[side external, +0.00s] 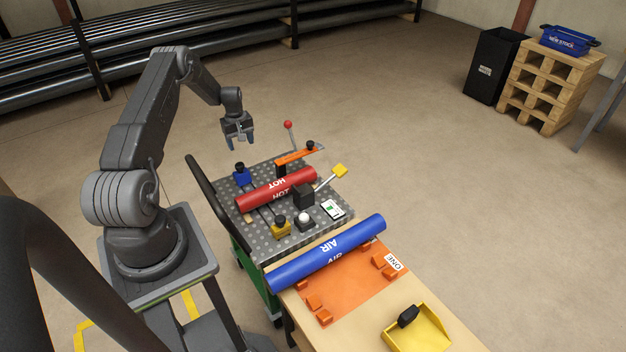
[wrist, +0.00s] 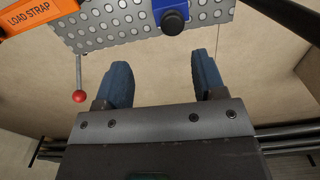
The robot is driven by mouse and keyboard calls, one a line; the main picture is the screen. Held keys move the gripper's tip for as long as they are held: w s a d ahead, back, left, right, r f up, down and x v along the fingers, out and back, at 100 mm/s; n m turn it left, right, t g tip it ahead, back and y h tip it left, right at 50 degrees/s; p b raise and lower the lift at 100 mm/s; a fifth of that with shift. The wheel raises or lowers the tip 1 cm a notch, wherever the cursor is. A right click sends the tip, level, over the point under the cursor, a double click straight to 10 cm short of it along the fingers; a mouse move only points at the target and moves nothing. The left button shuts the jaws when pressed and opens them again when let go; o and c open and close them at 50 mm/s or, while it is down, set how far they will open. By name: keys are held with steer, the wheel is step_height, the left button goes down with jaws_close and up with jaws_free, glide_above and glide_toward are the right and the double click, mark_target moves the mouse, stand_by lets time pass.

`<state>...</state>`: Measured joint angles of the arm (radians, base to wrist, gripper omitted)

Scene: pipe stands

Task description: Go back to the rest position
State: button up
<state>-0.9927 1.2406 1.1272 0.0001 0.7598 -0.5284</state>
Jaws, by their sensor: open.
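My gripper (side external: 240,138) hangs in the air above the far edge of the perforated cart top (side external: 304,236). Its blue fingers are apart with nothing between them. In the wrist view my gripper (wrist: 160,85) also shows open and empty, over bare floor, with the edge of the cart top (wrist: 125,30) ahead of it. The red HOT pipe (side external: 290,187) lies on the cart top. The blue AIR pipe (side external: 330,250) lies at the near end, by the orange board (side external: 350,292).
Around the red pipe stand a blue clamp (side external: 242,176), an orange load strap (side external: 296,157), a red-knobbed lever (side external: 288,126), a yellow-tipped lever (side external: 338,171) and a yellow block (side external: 281,227). A yellow tray (side external: 428,335) sits on the table. Pipe racks line the back; the floor between is clear.

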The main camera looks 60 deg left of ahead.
steer(key=w+d+r+m, duration=0.1)
steer(key=w+d+r, duration=0.25)
steer(key=r, duration=0.25)
steer(key=w+d+r+m+t, duration=0.1)
steer(key=w+d+r+m, duration=0.1)
steer(key=d+r, duration=0.3)
steer(key=w+d+r+m, duration=0.1)
steer(key=w+d+r, duration=0.15)
steer(key=r, duration=0.45)
steer(key=d+r+m+t+y, duration=0.1)
steer(key=d+r+m, duration=0.3)
steer(key=d+r, duration=1.05)
steer(key=s+d+r+m+t, duration=0.1)
steer(key=s+d+r+m, duration=0.15)
steer(key=s+d, duration=0.35)
steer(key=s+d+r+m+t, duration=0.1)
steer(key=s+d+r+m, duration=0.2)
steer(key=d, duration=0.6)
steer(key=s+d+m, duration=0.2)
steer(key=s+d, duration=0.2)
steer(key=s, duration=0.2)
steer(key=s+d+m+t+h, duration=0.1)
steer(key=s+d+m, duration=0.1)
steer(key=s+d, duration=0.2)
steer(key=s, duration=0.3)
steer(key=shift+s+d+f, duration=0.15)
steer(key=shift+d+f, duration=0.05)
steer(key=shift+d, duration=0.05)
